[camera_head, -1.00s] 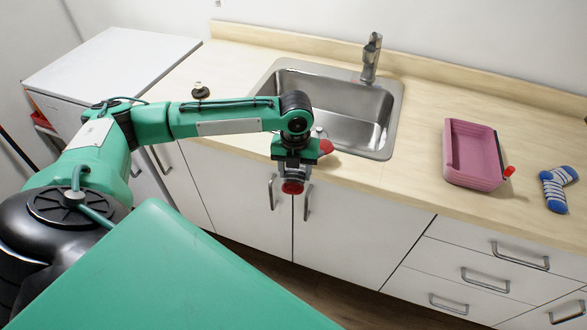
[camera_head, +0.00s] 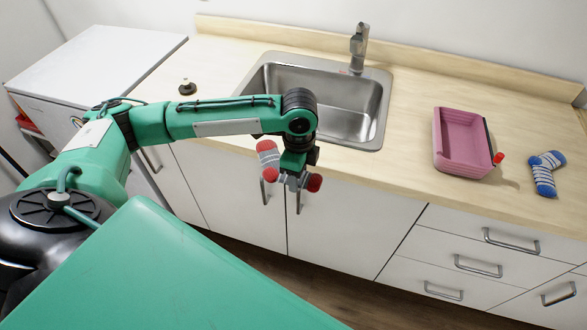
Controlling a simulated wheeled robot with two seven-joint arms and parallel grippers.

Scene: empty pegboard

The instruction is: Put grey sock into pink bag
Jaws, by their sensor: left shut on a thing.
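The grey sock (camera_head: 268,158), with red patches, hangs at my left gripper (camera_head: 296,181), which is shut on it. The gripper points down in front of the counter's front edge, below and in front of the sink. Part of the sock is hidden by the fingers. The pink bag (camera_head: 463,168) looks like an open, shallow pink box and lies on the counter to the right of the sink, well apart from the gripper. It looks empty. My right gripper is not in view.
A blue and white striped sock (camera_head: 545,175) lies right of the pink bag. A small red object (camera_head: 499,158) is at the bag's right edge. The counter (camera_head: 410,165) is clear in front of the bag.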

